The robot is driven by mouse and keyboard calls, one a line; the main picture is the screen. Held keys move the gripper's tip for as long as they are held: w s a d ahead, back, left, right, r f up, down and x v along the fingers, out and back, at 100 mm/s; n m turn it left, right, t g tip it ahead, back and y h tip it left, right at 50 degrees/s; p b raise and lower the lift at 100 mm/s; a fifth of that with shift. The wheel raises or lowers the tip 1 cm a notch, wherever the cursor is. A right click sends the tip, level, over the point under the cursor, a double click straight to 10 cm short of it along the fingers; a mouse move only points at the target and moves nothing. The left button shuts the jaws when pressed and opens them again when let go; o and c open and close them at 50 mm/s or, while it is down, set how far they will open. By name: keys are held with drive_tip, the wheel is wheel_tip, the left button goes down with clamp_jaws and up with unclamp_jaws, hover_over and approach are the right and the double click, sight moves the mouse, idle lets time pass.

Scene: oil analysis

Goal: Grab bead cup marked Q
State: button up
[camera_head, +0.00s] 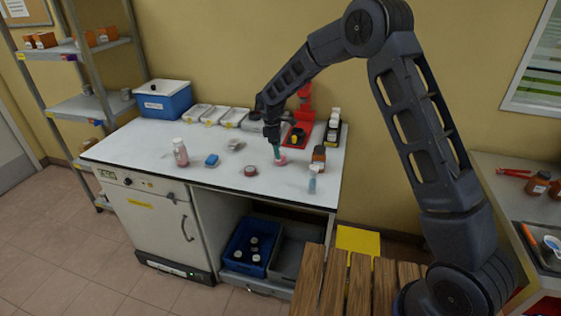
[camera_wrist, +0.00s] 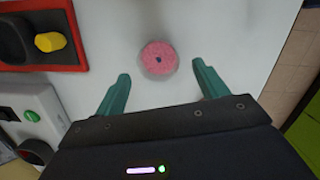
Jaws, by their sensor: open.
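A small round cup of pink beads (camera_wrist: 158,58) stands on the white table top, with a small dark spot at its middle. No letter Q can be read on it. My gripper (camera_wrist: 160,86) is open, with its two green fingers apart and the cup just ahead of their tips, roughly centred between them. In the head view my gripper (camera_head: 277,153) points down over the right part of the table, and the pink cup (camera_head: 282,161) shows at its fingertips. Whether the fingers reach down beside the cup cannot be told.
A red stand (camera_head: 303,105) and a brown bottle (camera_head: 318,158) are close by. White trays (camera_head: 213,115) line the back.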

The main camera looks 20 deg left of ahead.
drive_tip(key=f, duration=0.2)
drive_tip(key=d+f, duration=0.1)
drive_tip(key=f, duration=0.2)
drive_tip(key=shift+w+d, duration=0.1)
drive_tip(key=shift+w, duration=0.1)
drive_tip(key=c, duration=1.1)
